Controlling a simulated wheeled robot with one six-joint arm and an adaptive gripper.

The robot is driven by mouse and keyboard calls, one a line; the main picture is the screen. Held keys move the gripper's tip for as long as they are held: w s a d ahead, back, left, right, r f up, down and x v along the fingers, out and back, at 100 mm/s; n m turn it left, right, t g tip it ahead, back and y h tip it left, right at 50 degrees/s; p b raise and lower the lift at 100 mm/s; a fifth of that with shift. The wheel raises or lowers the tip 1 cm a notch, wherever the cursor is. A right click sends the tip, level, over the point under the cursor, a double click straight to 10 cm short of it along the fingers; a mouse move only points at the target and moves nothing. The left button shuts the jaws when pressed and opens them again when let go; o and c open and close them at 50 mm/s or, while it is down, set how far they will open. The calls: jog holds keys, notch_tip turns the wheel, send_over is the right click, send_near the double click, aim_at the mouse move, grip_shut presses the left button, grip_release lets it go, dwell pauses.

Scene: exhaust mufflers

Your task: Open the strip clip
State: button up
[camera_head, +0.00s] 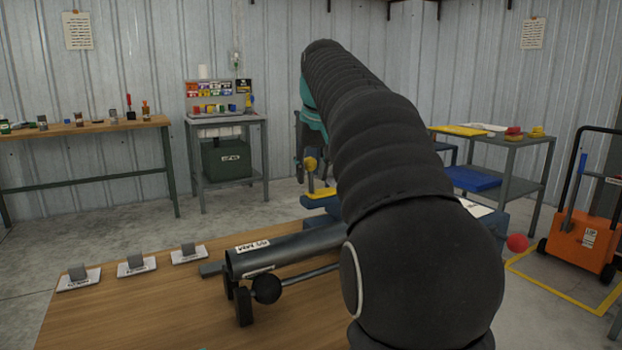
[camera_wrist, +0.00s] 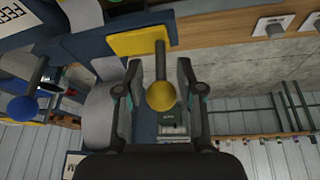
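A lever with a yellow ball knob (camera_wrist: 161,96) rises from a yellow plate (camera_wrist: 140,40) in the wrist view. I cannot tell for sure that this is the strip clip. My gripper (camera_wrist: 158,70) is open, with one finger on each side of the lever and knob and a visible gap on both sides. In the head view the yellow knob (camera_head: 310,163) shows just left of my arm, above the yellow plate (camera_head: 321,193). There my gripper is mostly hidden behind my arm; only teal and dark parts show.
A dark muffler tube (camera_head: 290,249) lies on the wooden table (camera_head: 190,310), near a black-ball lever (camera_head: 267,289). Several small labelled plates line the table's left side.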

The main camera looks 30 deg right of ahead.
jog(key=shift+x, duration=1.2)
